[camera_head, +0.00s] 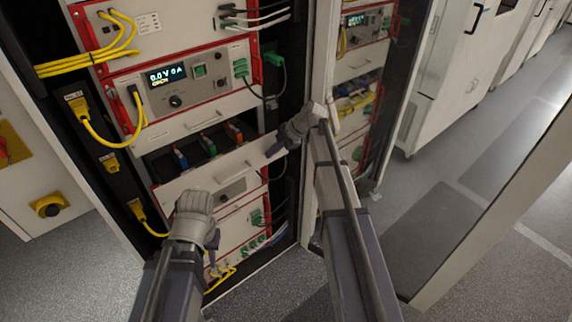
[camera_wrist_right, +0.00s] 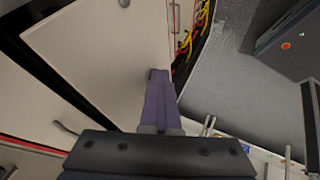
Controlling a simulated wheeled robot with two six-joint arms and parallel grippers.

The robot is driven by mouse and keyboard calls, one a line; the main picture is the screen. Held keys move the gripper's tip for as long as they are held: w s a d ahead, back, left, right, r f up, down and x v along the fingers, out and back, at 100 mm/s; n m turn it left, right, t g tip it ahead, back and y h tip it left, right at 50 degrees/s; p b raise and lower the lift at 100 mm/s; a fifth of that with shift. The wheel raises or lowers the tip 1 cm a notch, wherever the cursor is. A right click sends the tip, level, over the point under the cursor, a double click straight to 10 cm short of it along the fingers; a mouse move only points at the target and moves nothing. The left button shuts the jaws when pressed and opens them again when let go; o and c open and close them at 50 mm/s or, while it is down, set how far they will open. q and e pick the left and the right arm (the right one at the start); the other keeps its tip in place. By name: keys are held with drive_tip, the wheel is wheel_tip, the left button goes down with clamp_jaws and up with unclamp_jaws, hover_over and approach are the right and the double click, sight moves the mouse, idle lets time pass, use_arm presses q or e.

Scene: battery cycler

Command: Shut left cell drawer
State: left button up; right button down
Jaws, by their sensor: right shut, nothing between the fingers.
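The left cell drawer (camera_head: 178,187) is in the left rack of the head view, below the unit with the lit display. It stands pulled out, with blue and orange-brown cells (camera_head: 208,146) showing in the gap behind its pale front. My right gripper (camera_head: 272,152) is shut and empty, its fingers at the right end of the drawer front; I cannot tell if they touch it. The right wrist view shows the shut fingers (camera_wrist_right: 159,78) beside a pale panel. My left gripper (camera_head: 213,245) is low in front of the rack, below the drawer front; its fingers are mostly hidden by its wrist.
Yellow cables (camera_head: 95,135) hang at the rack's left side, and black and green leads (camera_head: 273,75) at its right. A second rack (camera_head: 355,80) stands to the right behind a pale post. Grey floor (camera_head: 440,235) is open at right.

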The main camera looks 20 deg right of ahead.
sight(245, 136)
drive_tip(key=w+a, duration=0.1)
drive_tip(key=w, duration=0.4)
drive_tip(key=w+a, duration=0.2)
drive_tip(key=w, duration=0.3)
drive_tip(key=w+a, duration=0.2)
drive_tip(key=w, duration=0.3)
drive_tip(key=shift+w+a, duration=0.25)
drive_tip(key=shift+w, duration=0.05)
drive_tip(key=shift+w+a, duration=0.1)
drive_tip(key=shift+w, duration=0.05)
use_arm(q)
drive_tip(key=shift+s, duration=0.1)
use_arm(e)
drive_tip(key=shift+w+r, duration=0.1)
use_arm(q)
drive_tip(key=shift+d, duration=0.15)
use_arm(e)
drive_tip(key=shift+a, duration=0.1)
